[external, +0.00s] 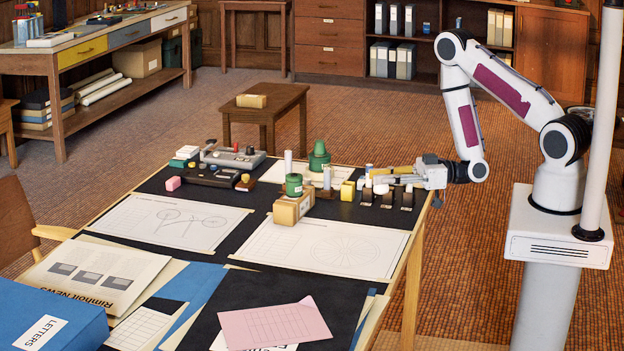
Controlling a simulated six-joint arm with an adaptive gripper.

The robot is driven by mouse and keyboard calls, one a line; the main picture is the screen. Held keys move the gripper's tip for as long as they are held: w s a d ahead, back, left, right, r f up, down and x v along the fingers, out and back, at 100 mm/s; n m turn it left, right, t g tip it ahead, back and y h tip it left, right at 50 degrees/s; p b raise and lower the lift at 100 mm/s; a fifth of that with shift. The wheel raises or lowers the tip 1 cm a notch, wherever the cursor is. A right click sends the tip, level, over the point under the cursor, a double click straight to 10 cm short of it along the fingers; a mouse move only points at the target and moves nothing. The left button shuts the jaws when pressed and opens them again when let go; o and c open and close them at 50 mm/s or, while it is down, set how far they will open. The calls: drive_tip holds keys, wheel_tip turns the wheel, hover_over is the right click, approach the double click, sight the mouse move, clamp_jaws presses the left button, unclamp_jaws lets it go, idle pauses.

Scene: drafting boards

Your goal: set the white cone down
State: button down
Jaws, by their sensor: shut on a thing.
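My gripper (384,179) reaches in from the right over the table, low above the black surface. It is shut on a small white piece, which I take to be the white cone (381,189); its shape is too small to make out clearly. The piece shows at the fingertips, just above a row of small black blocks with pale labels (387,201). I cannot tell whether it touches them.
Left of the gripper stand a yellow block (347,190), a white cylinder (327,177), a green canister (294,185), a cardboard box (291,208) and a green cone-topped piece (319,157). Drawing sheets (335,248) lie flat in front, leaving low, clear room.

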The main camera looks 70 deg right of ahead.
drive_tip(key=s+a+r+n+g+y, duration=0.1)
drive_tip(key=s+a+n+g+y, duration=0.15)
drive_tip(key=a, duration=1.45)
drive_tip(key=s+a+n+g+y, duration=0.2)
drive_tip(key=s+a+g, duration=0.1)
drive_tip(key=a, duration=1.3)
drive_tip(key=s+a+r+n+g+y, duration=0.1)
drive_tip(key=s+a+n+g+y, duration=0.15)
drive_tip(key=a, duration=1.45)
drive_tip(key=w+m+t, duration=0.1)
drive_tip(key=w+m+t+h, duration=0.1)
drive_tip(key=w, duration=0.1)
drive_tip(key=w+m+t+h, duration=0.1)
drive_tip(key=w+t, duration=0.1)
drive_tip(key=shift+w+a+r, duration=0.15)
drive_tip(key=shift+w+a, duration=0.05)
drive_tip(key=shift+a, duration=0.2)
drive_tip(key=shift+f, duration=2.9)
drive_tip(key=shift+f, duration=0.1)
drive_tip(key=shift+f, duration=2)
